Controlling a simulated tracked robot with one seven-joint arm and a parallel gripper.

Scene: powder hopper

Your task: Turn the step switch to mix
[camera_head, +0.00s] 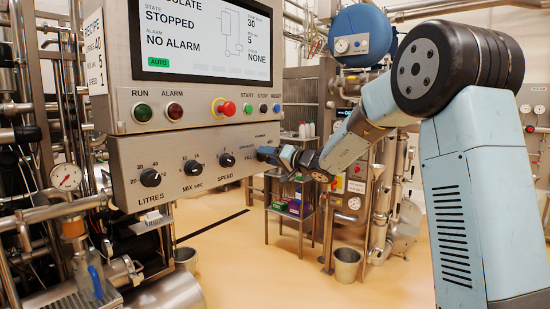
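The lower control panel (185,185) hangs under the screen cabinet, left of centre. Its litres knob (150,177), mix seconds knob (193,167) and speed knob (226,160) are black and sit in a row. At the panel's right end are small step labels, one of which seems to read FILL; others are too small to read surely.
Above the panel are RUN and ALARM lamps (175,111), a red emergency button (228,108) and small buttons beside it. The screen (200,35) reads STOPPED and NO ALARM. A shelf rack (292,205) stands behind my arm. A metal bucket (346,265) stands on the floor.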

